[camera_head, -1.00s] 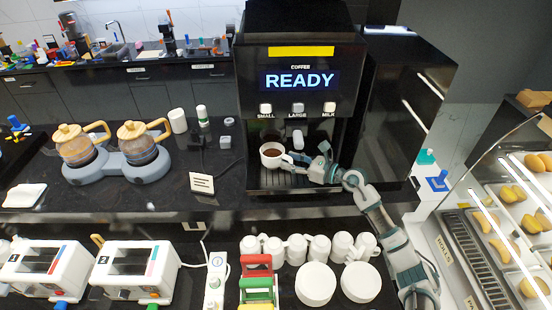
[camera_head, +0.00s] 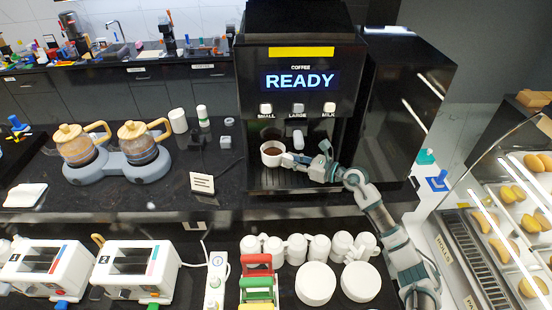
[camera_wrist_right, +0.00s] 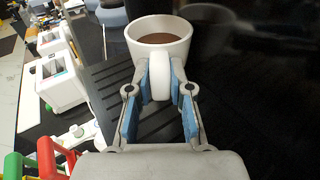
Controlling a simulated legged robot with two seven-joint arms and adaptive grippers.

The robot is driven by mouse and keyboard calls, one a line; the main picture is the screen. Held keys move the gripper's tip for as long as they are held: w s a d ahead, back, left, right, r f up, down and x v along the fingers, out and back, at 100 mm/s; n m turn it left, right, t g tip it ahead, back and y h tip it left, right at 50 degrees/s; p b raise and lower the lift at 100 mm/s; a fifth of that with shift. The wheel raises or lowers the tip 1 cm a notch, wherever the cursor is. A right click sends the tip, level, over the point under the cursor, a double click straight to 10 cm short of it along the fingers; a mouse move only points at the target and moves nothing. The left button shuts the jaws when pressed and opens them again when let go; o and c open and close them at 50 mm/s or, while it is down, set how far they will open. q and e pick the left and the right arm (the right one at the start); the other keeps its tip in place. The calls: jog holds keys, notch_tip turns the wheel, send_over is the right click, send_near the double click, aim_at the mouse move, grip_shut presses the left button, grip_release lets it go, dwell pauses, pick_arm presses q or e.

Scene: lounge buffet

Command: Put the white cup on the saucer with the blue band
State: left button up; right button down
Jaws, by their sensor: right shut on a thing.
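The white cup (camera_head: 268,160) holds dark brown liquid and is upright at the front of the coffee machine's bay, over the drip tray. My right gripper (camera_head: 294,163) is at the cup's right side. In the right wrist view its blue-padded fingers (camera_wrist_right: 160,84) are shut on the handle of the cup (camera_wrist_right: 150,52). I cannot tell whether the cup's base touches the tray. Two white stacks of round saucers or plates, left (camera_head: 315,283) and right (camera_head: 360,282), lie on the front counter. No blue band shows on them. My left gripper is out of view.
The coffee machine (camera_head: 300,50) reads READY, its spout above the bay. Several upturned white cups (camera_head: 318,247) stand behind the plates. Coloured-handled objects (camera_head: 257,283) lie left of the plates, and toasters (camera_head: 133,270) further left. A glass pastry case (camera_head: 500,230) is at right.

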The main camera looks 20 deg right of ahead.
jog(key=shift+r, duration=0.35)
jog(key=shift+r+p, duration=0.55)
jog(key=shift+r, duration=0.1)
jog(key=shift+d+f, duration=0.1)
jog(key=shift+f, duration=0.05)
